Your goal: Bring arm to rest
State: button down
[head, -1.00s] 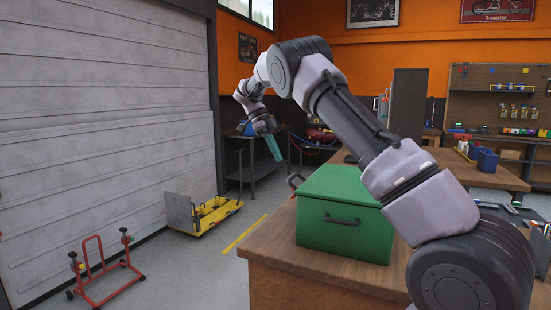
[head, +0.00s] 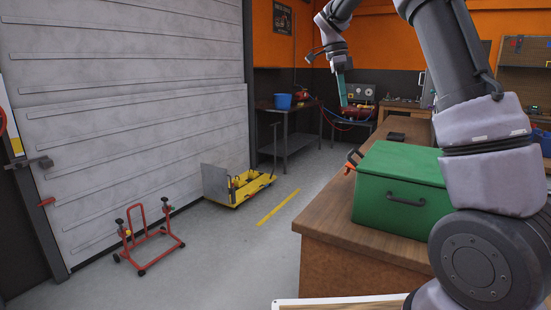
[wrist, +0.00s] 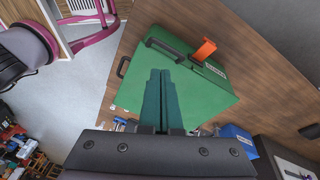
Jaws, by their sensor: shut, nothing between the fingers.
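My gripper (head: 341,88) hangs from the raised arm in the head view, with its teal fingers pointing down. It appears up and left of the green box (head: 402,190), apart from it. In the wrist view, the teal fingers (wrist: 160,95) lie together with nothing between them. The green box also shows behind them in the wrist view (wrist: 205,90). The top of my arm is cut off by the upper edge of the head view.
The box, with an orange piece (head: 349,169) at its side, stands on a wooden workbench (head: 325,222). A yellow cart (head: 240,188) and a red stand (head: 150,247) are on the floor at left. A dark side table (head: 300,145) stands behind. Grey floor between is clear.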

jog(key=s+d+r+n+t+y, duration=0.2)
jog(key=s+r+n, duration=0.15)
jog(key=s, duration=0.45)
jog(key=s+d+r+n+t+y, duration=0.1)
jog(key=s+d+r+n+t, duration=0.1)
jog(key=s+n, duration=0.45)
jog(key=s+f+n+t, duration=0.2)
jog(key=s, duration=0.5)
jog(key=s+a+f+n+t+y, duration=0.1)
jog(key=s+f+n+t, duration=0.1)
jog(key=s, duration=0.6)
jog(key=shift+s+a+n+t, duration=0.2)
jog(key=shift+n+t, duration=0.2)
jog(key=shift+n, duration=0.4)
jog(key=shift+w, duration=0.1)
